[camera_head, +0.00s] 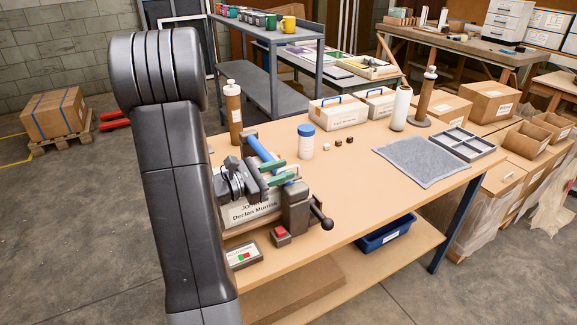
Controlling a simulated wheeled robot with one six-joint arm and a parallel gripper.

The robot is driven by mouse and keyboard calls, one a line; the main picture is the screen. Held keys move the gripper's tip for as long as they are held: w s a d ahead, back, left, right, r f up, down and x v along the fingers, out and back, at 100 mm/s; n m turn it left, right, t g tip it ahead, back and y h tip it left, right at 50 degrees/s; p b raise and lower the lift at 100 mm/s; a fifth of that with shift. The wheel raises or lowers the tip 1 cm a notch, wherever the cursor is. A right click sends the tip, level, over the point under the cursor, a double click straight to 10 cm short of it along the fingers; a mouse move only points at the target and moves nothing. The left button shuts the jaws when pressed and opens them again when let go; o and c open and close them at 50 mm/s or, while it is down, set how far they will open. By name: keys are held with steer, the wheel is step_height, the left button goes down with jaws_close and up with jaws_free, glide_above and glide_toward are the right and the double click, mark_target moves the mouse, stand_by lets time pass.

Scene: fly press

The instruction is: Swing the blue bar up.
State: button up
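The blue bar (262,149) lies slanting across the dark grey fly press (297,207), at the near left of the table. It runs from upper left to lower right. My gripper (277,172) reaches in from the left over the press. Its two green-tipped fingers look apart, close to the lower right end of the bar. I cannot tell whether they touch the bar. The bar's lower end is partly hidden by the fingers. My own dark arm fills the left and hides part of the table edge.
A red-button box (281,237) and a switch panel (243,256) sit in front of the press. A black-ball handle (321,221) sticks out right. The wooden table's (354,203) front middle is clear.

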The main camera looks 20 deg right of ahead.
steer(key=shift+w+d, duration=0.1)
steer(key=shift+d, duration=1.15)
jaws_close()
